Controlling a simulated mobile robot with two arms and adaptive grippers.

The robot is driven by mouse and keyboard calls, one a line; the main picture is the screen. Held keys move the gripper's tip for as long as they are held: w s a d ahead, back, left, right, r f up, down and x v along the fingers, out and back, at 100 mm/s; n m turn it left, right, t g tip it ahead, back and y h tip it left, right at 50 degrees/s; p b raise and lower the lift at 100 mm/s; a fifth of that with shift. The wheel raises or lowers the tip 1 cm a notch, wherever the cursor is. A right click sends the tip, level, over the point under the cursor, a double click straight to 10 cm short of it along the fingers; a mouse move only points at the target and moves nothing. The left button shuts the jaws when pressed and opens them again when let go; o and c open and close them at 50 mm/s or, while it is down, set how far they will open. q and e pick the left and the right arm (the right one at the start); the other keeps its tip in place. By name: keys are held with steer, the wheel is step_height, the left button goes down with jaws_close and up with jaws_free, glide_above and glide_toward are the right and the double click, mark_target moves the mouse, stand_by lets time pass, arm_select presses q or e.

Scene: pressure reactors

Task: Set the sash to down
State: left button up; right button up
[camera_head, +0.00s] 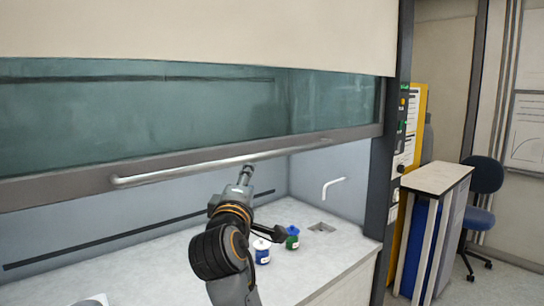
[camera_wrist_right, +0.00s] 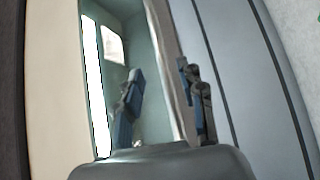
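The fume hood sash (camera_head: 180,110) is a tinted glass pane with a grey bottom frame. It stands partly raised, with an open gap between its lower edge and the worktop. A long pale bar handle (camera_head: 215,165) runs along the frame. My right gripper (camera_head: 246,173) is at the middle of the handle, just below it in the head view. In the right wrist view its two fingers (camera_wrist_right: 163,105) are spread apart, with the pale handle strip (camera_wrist_right: 163,45) between them. I cannot tell whether they touch it. My left gripper is not in view.
On the white worktop (camera_head: 160,270) stand a blue bottle with a white cap (camera_head: 262,251) and a green bottle with a blue cap (camera_head: 292,238). A small sink (camera_head: 321,227) lies behind them. A cart (camera_head: 435,180) and blue chair (camera_head: 487,177) stand to the right.

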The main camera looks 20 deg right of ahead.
mark_target(254, 159)
steer(key=p+x, duration=0.1)
steer(key=x, duration=0.3)
steer(key=p+x, duration=0.2)
steer(key=x, duration=0.2)
steer(key=a+p+x, duration=0.1)
steer(key=p+x, duration=0.1)
steer(key=x, duration=0.2)
steer(key=shift+w+d+r, duration=0.2)
steer(key=shift+w+r, duration=0.05)
steer(key=shift+w, duration=0.2)
steer(key=shift+w+d, duration=0.15)
steer(key=shift+w, duration=0.05)
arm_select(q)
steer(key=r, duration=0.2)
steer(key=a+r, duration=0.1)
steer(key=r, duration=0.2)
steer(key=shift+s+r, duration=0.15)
arm_select(e)
steer(key=shift+c, duration=0.6)
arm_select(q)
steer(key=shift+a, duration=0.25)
arm_select(e)
jaws_close()
